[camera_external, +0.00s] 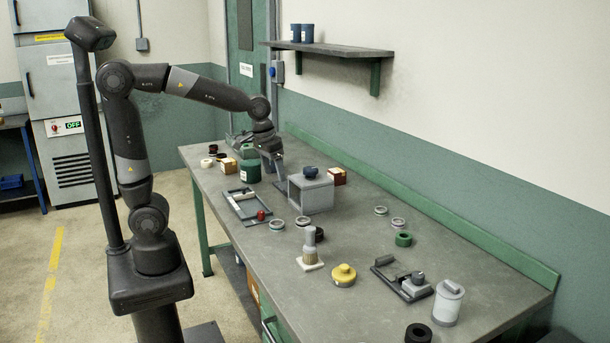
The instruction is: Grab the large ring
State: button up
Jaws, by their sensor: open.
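Several ring-shaped things lie on the workbench (340,262); I cannot tell for sure which is the large ring. A thick black ring (418,333) is at the near edge, and a thick green ring (403,239) lies right of centre. Thin pale rings lie at the middle (277,225) and farther right (381,211). My gripper (279,182) is open and points down, low over the far left part of the bench, beside the grey box (312,194). It is well apart from the green and black rings. Its fingertips are small and partly unclear.
The grey box has a dark blue knob. Dark green canister (249,171) is left of my gripper.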

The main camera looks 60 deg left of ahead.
jog(key=w+d+f+g, duration=0.2)
jog(key=w+d+f, duration=0.7)
jog(key=w, duration=0.1)
jog(key=shift+n, duration=0.4)
jog(key=f, duration=1)
jog(key=shift+d+f, duration=0.25)
jog(key=shift+f, duration=0.05)
jog(key=c, duration=1.2)
